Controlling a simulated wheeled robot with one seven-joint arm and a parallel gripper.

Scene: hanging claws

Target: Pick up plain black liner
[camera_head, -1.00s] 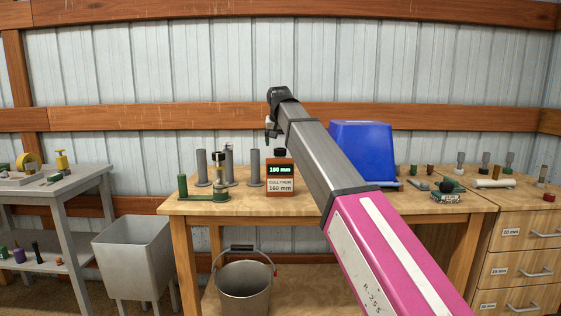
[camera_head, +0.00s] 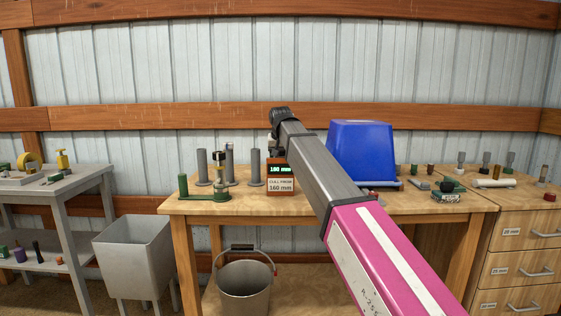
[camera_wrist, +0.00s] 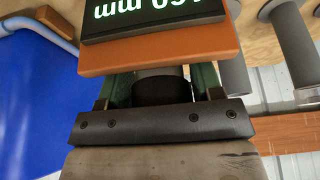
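A short black cylinder, which looks like the plain black liner (camera_wrist: 162,91), sits at the orange measuring stand (camera_head: 280,176). In the wrist view it lies between the two fingers of my gripper (camera_wrist: 160,88). The fingers, with green on them, stand on either side of it, and gaps seem to show on both sides, so my gripper looks open around it. In the head view my gripper (camera_head: 277,150) is right above the stand and hides the liner. The stand's lit display (camera_wrist: 150,12) shows upside down in the wrist view.
Grey upright posts (camera_head: 255,167) stand left of the stand on the wooden bench (camera_head: 330,204). A green fixture (camera_head: 200,197) is at the bench's left. A blue bin (camera_head: 362,153) stands close to the right, behind my arm. A metal bucket (camera_head: 244,286) is below.

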